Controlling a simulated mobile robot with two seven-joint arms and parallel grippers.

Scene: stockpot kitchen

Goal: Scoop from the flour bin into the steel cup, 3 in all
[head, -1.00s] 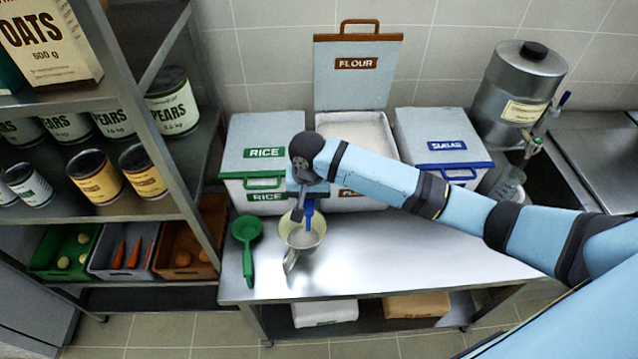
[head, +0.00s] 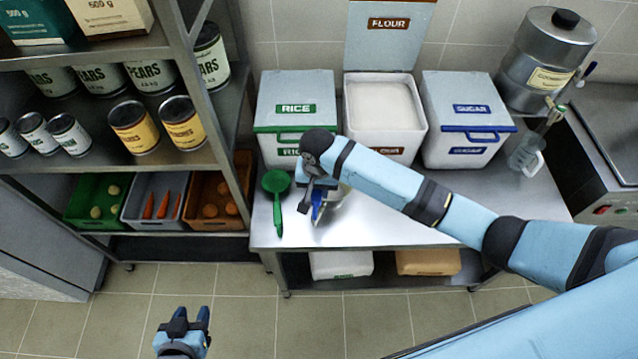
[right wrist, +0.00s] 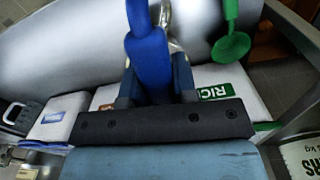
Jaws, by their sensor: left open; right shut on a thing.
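The flour bin (head: 384,142) stands open at the back of the steel table, with white flour (head: 385,103) inside and its lid raised behind. The steel cup (head: 338,203) is on the table in front of the bins, partly hidden by my right gripper. My right gripper (head: 316,196) is shut on a blue-handled scoop (right wrist: 150,62) at the cup. The scoop's bowl is hidden, so I cannot tell whether it holds flour. My left gripper (head: 186,322) is open and empty, low over the floor, left of the table.
A green scoop (head: 277,197) lies left of the cup. A closed rice bin (head: 290,95) and sugar bin (head: 468,105) flank the flour bin. A clear jug (head: 526,155) stands under the steel dispenser (head: 545,60). A shelf rack (head: 120,168) is at left. The table's right front is clear.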

